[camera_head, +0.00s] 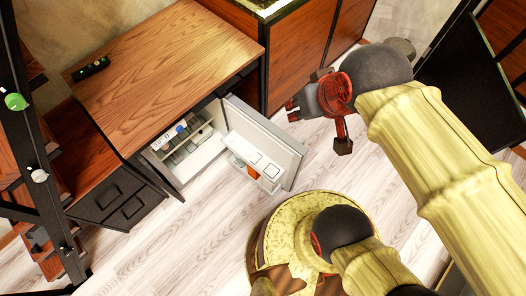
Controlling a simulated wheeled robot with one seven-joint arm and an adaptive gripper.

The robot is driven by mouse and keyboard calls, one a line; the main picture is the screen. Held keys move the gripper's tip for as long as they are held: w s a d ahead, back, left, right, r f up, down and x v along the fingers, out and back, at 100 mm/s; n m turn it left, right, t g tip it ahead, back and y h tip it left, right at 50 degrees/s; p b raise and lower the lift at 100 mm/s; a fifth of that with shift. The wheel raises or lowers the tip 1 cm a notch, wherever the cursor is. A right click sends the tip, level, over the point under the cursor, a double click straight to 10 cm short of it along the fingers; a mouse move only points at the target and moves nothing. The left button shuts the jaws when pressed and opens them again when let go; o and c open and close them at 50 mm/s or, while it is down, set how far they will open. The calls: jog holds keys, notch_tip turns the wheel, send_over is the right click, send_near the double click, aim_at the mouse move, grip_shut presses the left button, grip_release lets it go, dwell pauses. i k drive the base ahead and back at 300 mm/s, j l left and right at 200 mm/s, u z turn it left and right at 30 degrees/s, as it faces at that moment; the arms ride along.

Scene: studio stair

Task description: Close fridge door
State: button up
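The small fridge (187,150) stands under the wooden desk, and its interior with shelves and items shows. Its door (276,137) is open and stands out from the fridge towards the right, with a white inner side, a door shelf (257,175) and an orange item (245,169) in it. My gripper (293,109) is above and to the right of the door in the picture, near its upper edge. A gap to the door seems to show, but the depth is hard to judge. The fingers are small and I cannot tell whether they are open or shut.
The wooden desk (165,65) bears a dark remote-like object (91,68). A wooden cabinet (297,58) stands behind my gripper. Dark drawers (118,200) are left of the fridge. Light plank floor (195,245) lies clear in front of the fridge. A black frame stands at the left edge.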

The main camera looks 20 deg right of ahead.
aim_at(281, 157)
jog(key=k+u, duration=0.15)
jog(key=u, duration=0.2)
jog(key=k+u, duration=0.15)
jog(key=u, duration=0.2)
jog(key=k+j+u, duration=0.15)
jog(key=u, duration=0.2)
jog(key=l+u, duration=0.95)
jog(key=k+l+u, duration=0.15)
jog(key=l+u, duration=0.3)
jog(key=k+l, duration=0.15)
jog(key=l, duration=0.2)
jog(key=k+l, duration=0.15)
jog(key=l, duration=0.25)
jog(key=k+l, duration=0.1)
jog(key=l, duration=0.25)
jog(key=k+l, duration=0.15)
jog(key=l, duration=0.25)
jog(key=k+l, duration=0.15)
jog(key=l, duration=0.2)
jog(key=k+l, duration=0.15)
jog(key=l, duration=0.2)
jog(key=k+l+z, duration=0.2)
jog(key=k, duration=0.3)
